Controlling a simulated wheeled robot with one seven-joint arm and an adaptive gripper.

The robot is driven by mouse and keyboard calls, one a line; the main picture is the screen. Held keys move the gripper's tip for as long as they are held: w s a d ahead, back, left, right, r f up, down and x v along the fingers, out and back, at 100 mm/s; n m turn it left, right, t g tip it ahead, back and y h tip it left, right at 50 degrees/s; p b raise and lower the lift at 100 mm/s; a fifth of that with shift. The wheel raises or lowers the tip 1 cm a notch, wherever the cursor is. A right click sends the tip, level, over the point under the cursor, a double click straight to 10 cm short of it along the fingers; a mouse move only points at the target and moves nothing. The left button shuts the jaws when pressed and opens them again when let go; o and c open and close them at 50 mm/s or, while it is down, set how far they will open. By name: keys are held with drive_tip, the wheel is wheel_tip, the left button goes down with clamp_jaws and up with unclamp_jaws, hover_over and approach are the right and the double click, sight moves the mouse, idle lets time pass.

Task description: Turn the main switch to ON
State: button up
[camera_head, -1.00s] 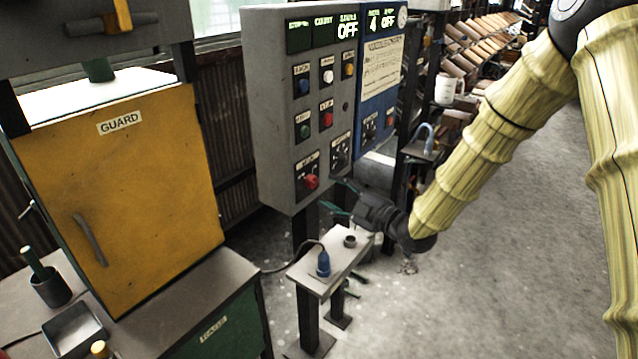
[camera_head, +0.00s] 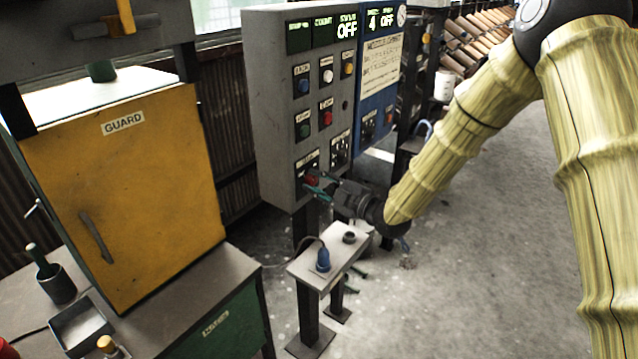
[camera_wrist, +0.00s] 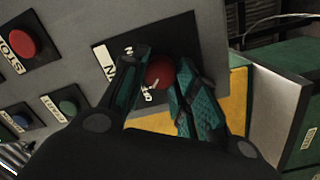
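The main switch is a red rotary knob (camera_head: 311,180) on a dark plate at the lower left of the grey control panel (camera_head: 275,120). In the wrist view the red knob (camera_wrist: 160,72) shows between my two green fingertips, with its label partly hidden. My gripper (camera_head: 318,190) is at the panel's lower front, its fingers pointing at the knob. In the wrist view my gripper (camera_wrist: 163,90) is open, one finger on each side of the knob. Contact with the knob cannot be made out.
Blue, white, yellow, green and red buttons sit above the knob; the red STOP button (camera_wrist: 22,43) is at left in the wrist view. A small stand (camera_head: 318,268) with a blue plug (camera_head: 323,260) is below my gripper. A yellow guard (camera_head: 125,200) stands at left.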

drive_tip(key=shift+c, duration=1.3)
drive_tip(key=m, duration=0.3)
drive_tip(key=shift+m+b, duration=0.4)
drive_tip(key=m, duration=0.4)
drive_tip(key=shift+r+g, duration=0.15)
drive_tip(key=shift+g, duration=0.15)
drive_tip(key=m+p, duration=0.1)
drive_tip(key=m, duration=0.4)
drive_tip(key=shift+w+d+g, duration=0.1)
drive_tip(key=shift+g, duration=0.3)
drive_tip(key=shift+m+p, duration=0.6)
drive_tip(key=shift+m, duration=1.5)
drive_tip(key=shift+w, duration=0.1)
